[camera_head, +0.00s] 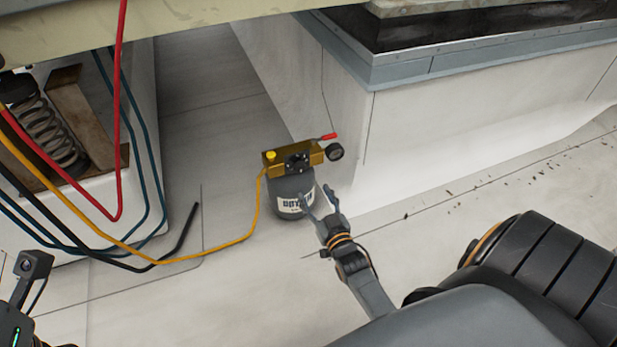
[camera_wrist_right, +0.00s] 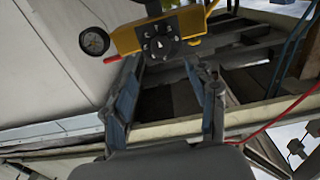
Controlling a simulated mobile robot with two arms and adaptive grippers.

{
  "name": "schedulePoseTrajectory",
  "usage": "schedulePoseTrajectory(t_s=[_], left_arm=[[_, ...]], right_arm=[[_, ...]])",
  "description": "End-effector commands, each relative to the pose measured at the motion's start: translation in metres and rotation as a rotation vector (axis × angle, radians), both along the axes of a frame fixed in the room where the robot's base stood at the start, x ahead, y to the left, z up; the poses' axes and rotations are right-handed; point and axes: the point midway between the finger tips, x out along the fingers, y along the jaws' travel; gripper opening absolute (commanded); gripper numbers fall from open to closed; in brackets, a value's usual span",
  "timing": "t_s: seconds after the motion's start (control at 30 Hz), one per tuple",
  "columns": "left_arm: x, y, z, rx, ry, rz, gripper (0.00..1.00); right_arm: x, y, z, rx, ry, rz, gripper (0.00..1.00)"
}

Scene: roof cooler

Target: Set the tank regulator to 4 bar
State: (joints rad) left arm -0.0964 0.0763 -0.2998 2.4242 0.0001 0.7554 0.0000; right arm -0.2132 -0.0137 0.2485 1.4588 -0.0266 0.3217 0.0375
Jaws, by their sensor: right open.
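A dark grey tank (camera_head: 288,202) with a white label stands on the floor in the head view. On it sits the brass regulator block (camera_head: 275,170), with a black knob (camera_head: 297,162) on the front, a red lever (camera_head: 328,137) and a round gauge (camera_head: 335,152) at its right. My right gripper (camera_head: 317,197) is open and empty in front of the tank. In the right wrist view, the knob (camera_wrist_right: 160,46) lies ahead, roughly between the fingertips (camera_wrist_right: 163,66), seemingly apart from them. The gauge (camera_wrist_right: 94,41) shows at left; its reading is too small to tell.
A yellow hose (camera_head: 222,246) runs from the regulator across the floor to the left. Red (camera_head: 119,150) and dark hoses hang by a housing with a spring (camera_head: 45,125). A white wall with a grey ledge (camera_head: 440,65) stands behind.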

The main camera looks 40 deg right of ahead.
Motion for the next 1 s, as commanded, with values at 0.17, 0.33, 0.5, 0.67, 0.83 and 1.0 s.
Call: schedulePoseTrajectory(t_s=[0.17, 0.33, 0.5, 0.67, 0.83, 1.0], left_arm=[[0.000, 0.000, 0.000, -0.001, 0.001, 0.000, 0.55], [0.000, 0.000, 0.000, -0.001, 0.001, 0.000, 0.55], [0.000, 0.000, 0.000, -0.001, 0.001, 0.000, 0.55], [0.000, 0.000, 0.000, -0.001, 0.001, 0.000, 0.55], [0.000, 0.000, 0.000, -0.001, 0.001, 0.000, 0.55], [0.000, 0.000, 0.000, -0.002, 0.012, 0.000, 0.55]], right_arm=[[-0.021, 0.005, 0.000, 0.000, 0.001, 0.000, 0.58], [-0.026, 0.006, 0.000, 0.000, 0.000, 0.000, 0.58], [-0.025, 0.006, 0.000, 0.000, 0.000, 0.000, 0.58], [-0.025, 0.006, 0.000, 0.000, 0.000, 0.000, 0.58], [-0.025, 0.007, 0.002, -0.001, -0.004, 0.002, 0.58], [-0.015, 0.026, 0.048, -0.024, -0.106, 0.049, 0.58]])
